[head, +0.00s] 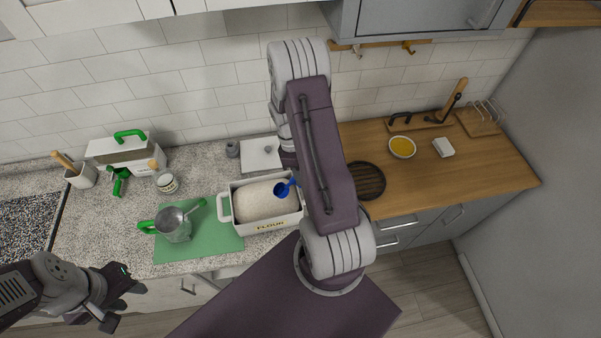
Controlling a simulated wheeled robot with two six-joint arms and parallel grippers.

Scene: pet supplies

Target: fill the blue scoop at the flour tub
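The flour tub (267,225) is a white container labelled FLOUR, full of pale flour (262,201), on the counter in the middle of the head view. The blue scoop (282,190) is at the tub's right side, over or in the flour; I cannot tell whether it touches the flour or holds any. Its handle runs up to the right, behind my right arm. My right gripper is hidden behind that arm, so its hold on the scoop does not show. My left gripper (124,303) is open and empty at lower left, in front of the counter.
A white box with green handle (128,149), a jar (166,182) and a utensil pot (81,177) stand further left. A yellow-filled bowl (402,147) sits right.

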